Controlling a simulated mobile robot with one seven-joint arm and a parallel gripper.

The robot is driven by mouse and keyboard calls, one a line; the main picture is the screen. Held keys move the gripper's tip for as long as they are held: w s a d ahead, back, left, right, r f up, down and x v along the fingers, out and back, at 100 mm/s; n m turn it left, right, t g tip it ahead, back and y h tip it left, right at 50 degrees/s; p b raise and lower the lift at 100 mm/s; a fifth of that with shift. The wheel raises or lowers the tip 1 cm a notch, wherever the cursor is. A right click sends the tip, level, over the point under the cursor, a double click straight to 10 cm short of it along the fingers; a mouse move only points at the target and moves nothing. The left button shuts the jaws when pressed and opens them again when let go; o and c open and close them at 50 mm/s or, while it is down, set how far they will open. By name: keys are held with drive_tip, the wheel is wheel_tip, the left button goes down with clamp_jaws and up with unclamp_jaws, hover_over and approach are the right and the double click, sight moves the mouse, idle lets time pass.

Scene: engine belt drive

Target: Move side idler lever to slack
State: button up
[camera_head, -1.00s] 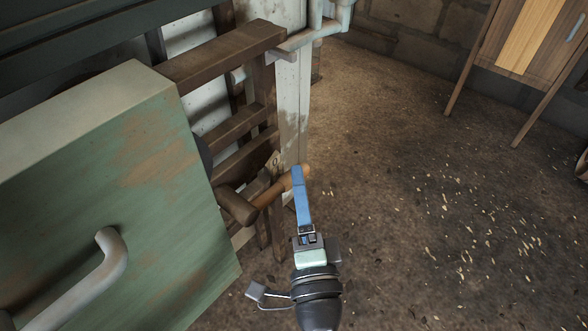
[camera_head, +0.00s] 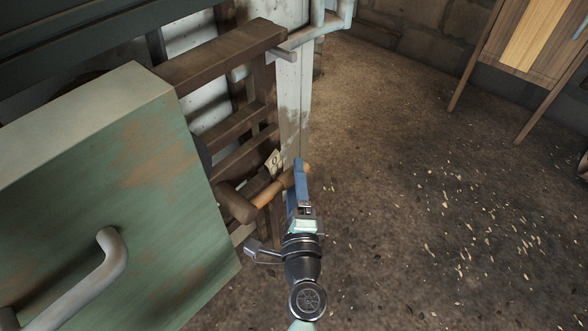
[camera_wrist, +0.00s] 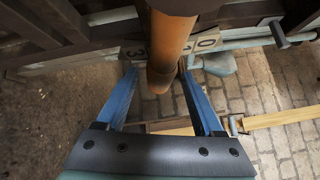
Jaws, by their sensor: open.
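The idler lever (camera_head: 273,193) has an orange-brown rounded handle that sticks out to the right from a dark hub beside the green panel. In the wrist view the handle (camera_wrist: 168,45) comes down from the top, its end between my two blue fingers. My gripper (camera_head: 300,163) is open, with a finger on either side of the handle end. In the head view the fingers cover part of that end. I cannot tell whether either finger touches it. A pale tag (camera_head: 273,162) with a dark mark is near the lever, and plates marked "0" (camera_wrist: 207,41) and "3" show behind the handle.
The green panel (camera_head: 130,190) with its curved grab handle (camera_head: 98,275) fills the left. A brown frame (camera_head: 240,125) stands behind the lever. The floor to the right is open, with scattered chips. A wooden cabinet (camera_head: 535,45) on legs stands at the upper right.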

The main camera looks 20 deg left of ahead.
drive_tip(key=shift+x, duration=1.05)
clamp_jaws()
idle(0.7)
